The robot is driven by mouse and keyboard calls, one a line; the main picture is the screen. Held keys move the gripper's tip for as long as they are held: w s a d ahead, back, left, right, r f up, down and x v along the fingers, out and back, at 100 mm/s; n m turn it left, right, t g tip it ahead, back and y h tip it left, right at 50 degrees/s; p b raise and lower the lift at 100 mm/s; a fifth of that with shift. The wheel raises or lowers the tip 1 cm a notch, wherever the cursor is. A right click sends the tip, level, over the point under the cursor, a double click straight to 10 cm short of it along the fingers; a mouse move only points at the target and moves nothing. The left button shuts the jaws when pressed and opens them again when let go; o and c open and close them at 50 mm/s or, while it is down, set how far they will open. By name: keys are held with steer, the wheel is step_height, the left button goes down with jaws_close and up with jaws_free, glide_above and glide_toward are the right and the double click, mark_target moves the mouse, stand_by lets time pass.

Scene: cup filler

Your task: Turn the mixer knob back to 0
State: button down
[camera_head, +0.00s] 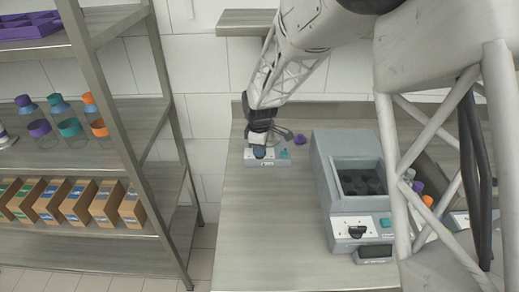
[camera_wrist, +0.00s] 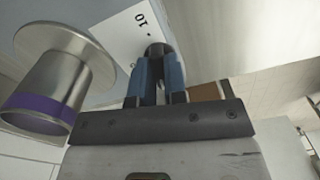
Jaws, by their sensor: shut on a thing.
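The mixer (camera_head: 279,163) is a small grey box with a white control panel and a teal button, near the back of the counter. My gripper (camera_head: 259,151) reaches down to the left part of its panel. In the wrist view its blue fingers (camera_wrist: 158,75) are shut on a dark round knob (camera_wrist: 156,49). The fingers hide most of the knob, so its pointer cannot be read. The white panel (camera_wrist: 118,40) beside it shows the printed mark "10".
A larger grey machine (camera_head: 323,168) with a black knob (camera_head: 356,232) stands right of the mixer. A metal cylinder with a purple band (camera_wrist: 45,85) is close left of my gripper. A shelf rack (camera_head: 120,105) with bottles and boxes stands left. The front counter (camera_head: 262,235) is clear.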

steer(key=shift+r+n, duration=0.1)
steer(key=shift+n, duration=1.1)
steer(key=c, duration=1.2)
jaws_free()
steer(key=shift+o, duration=0.2)
steer(key=shift+r, duration=3.8)
steer(key=shift+r, duration=0.1)
